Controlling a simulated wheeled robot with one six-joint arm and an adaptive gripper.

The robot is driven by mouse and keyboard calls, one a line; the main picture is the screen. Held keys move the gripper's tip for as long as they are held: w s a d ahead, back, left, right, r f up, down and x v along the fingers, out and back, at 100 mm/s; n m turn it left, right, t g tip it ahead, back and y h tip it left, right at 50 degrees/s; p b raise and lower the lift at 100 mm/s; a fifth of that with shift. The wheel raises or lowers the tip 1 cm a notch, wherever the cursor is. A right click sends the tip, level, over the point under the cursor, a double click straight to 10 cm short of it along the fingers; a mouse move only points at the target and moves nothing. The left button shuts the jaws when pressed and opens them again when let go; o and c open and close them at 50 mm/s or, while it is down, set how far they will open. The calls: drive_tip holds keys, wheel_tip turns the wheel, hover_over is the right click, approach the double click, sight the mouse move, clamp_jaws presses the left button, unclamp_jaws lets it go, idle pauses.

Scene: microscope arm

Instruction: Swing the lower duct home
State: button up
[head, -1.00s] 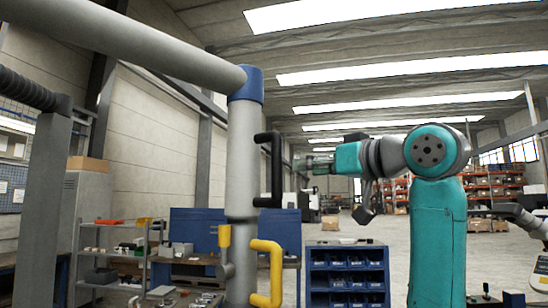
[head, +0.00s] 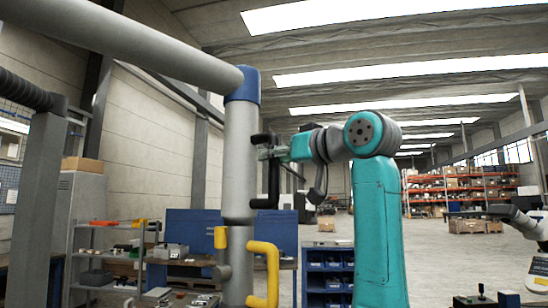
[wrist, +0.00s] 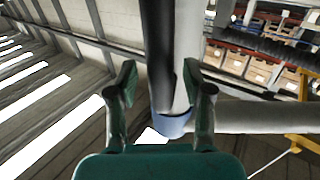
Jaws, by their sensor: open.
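The grey vertical duct (head: 239,170) hangs from a blue elbow joint (head: 243,84) at the end of a thick grey overhead duct (head: 140,50). A black handle (head: 273,180) is fixed to its right side, and a yellow handle (head: 270,272) sits lower down. My gripper (head: 264,152) is at the upper part of the black handle. In the wrist view, my open gripper (wrist: 163,82) has one finger on each side of the black handle (wrist: 158,45). The grey duct (wrist: 187,45) and blue joint (wrist: 172,125) show behind it. I cannot tell whether the fingers touch the handle.
A small yellow lever (head: 221,238) sticks out on the duct's left side. A grey post (head: 38,190) stands at left. Behind are shelving (head: 105,255), a blue bin cabinet (head: 328,265) and a white instrument (head: 525,225) at right. Open floor lies behind my arm.

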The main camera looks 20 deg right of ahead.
drive_tip(key=shift+w+a, duration=0.2)
drive_tip(key=shift+w, duration=0.2)
clamp_jaws()
drive_tip(key=shift+w, duration=0.1)
